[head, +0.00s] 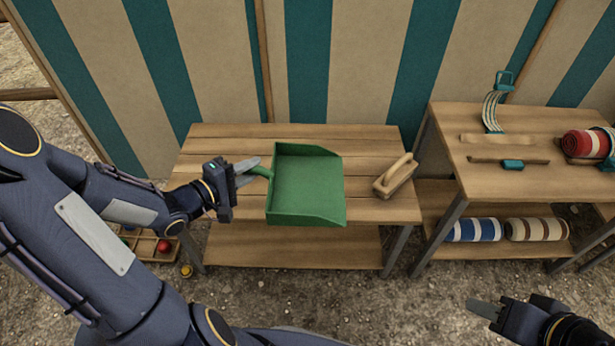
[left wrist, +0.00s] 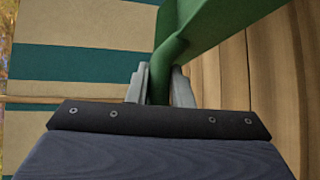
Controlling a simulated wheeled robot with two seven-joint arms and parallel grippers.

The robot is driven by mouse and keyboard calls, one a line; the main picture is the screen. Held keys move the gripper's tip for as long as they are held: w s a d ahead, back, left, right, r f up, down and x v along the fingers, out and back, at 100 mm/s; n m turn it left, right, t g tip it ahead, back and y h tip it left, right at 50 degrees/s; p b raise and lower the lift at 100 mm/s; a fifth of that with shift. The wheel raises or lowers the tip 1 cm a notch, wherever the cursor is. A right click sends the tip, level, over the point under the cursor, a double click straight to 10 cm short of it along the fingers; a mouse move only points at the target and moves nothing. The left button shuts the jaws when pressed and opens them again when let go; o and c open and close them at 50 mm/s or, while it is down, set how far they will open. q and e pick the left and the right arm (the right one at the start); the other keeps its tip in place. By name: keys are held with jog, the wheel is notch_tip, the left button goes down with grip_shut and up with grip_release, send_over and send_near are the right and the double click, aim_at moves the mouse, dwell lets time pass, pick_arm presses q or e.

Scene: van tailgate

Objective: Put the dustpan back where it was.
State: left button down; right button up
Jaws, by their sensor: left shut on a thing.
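The green dustpan (head: 307,187) is over the wooden bench (head: 220,142), its pan opening to the right and its handle to the left. My left gripper (head: 250,171) is shut on the dustpan's handle. In the left wrist view the green handle (left wrist: 161,80) runs between the two fingers and widens into the pan at upper right. I cannot tell whether the pan touches the bench top. My right gripper (head: 484,309) is at lower right, low over the ground and away from the bench; its finger gap is not clear.
A wooden-handled brush (head: 395,176) lies on the bench, right of the dustpan. A second table (head: 500,180) at right holds a strap, wooden strips and a red roll (head: 586,143); rolled mats (head: 475,230) lie below. A striped canvas wall stands behind. A compartmented tray (head: 148,248) sits at lower left.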

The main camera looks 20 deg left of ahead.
aim_at(284, 168)
pick_arm(q)
jog(key=w+d+f+b, duration=0.1)
jog(key=w, duration=0.1)
jog(key=w+d+f+b, duration=0.1)
jog(key=w, duration=0.1)
jog(key=w+d+f+b, duration=0.1)
jog(key=w+f, duration=0.1)
jog(key=shift+w+b, duration=0.15)
jog(key=shift+b, duration=0.25)
jog(key=w+f+b, duration=0.1)
jog(key=f, duration=0.1)
jog(key=w+d+f+b, duration=0.1)
jog(key=w+f+b, duration=0.1)
jog(key=shift+w, duration=0.2)
jog(key=f, duration=0.1)
jog(key=f+b, duration=0.2)
jog(key=f, duration=0.1)
jog(key=shift+w+d, duration=0.25)
jog(key=shift+w, duration=0.1)
jog(key=shift+r, duration=0.1)
jog(key=c, duration=1.3)
grip_release()
